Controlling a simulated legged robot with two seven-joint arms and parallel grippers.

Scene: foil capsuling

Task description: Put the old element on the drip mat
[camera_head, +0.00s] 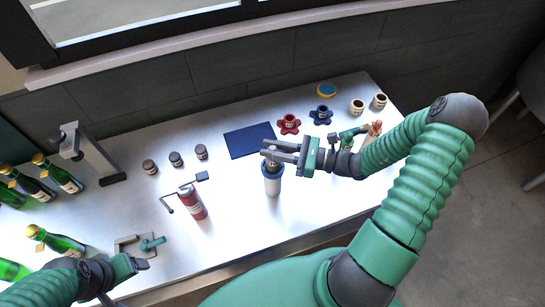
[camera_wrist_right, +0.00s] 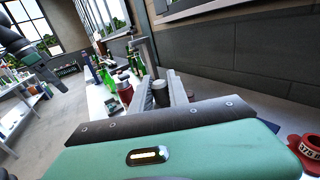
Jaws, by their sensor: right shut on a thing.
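The drip mat (camera_head: 244,143) is a flat dark blue rectangle near the back of the table, and it looks bare. My right gripper (camera_head: 270,150) is just in front of the mat's right part. It is shut on the old element (camera_head: 271,165), a grey piece with a dark top, directly above a white and blue cylinder (camera_head: 272,186). I cannot tell whether the element is still partly inside that cylinder. In the right wrist view the element (camera_wrist_right: 160,94) sits between the fingers. My left gripper (camera_head: 135,264) is low at the left; its jaws are unclear.
A red cylinder with a lever (camera_head: 192,203) stands left of the white and blue one. Three small jars (camera_head: 175,159) stand left of the mat. A red knob (camera_head: 289,124) and a blue knob (camera_head: 321,115) lie right of it. Green bottles (camera_head: 60,175) are at far left.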

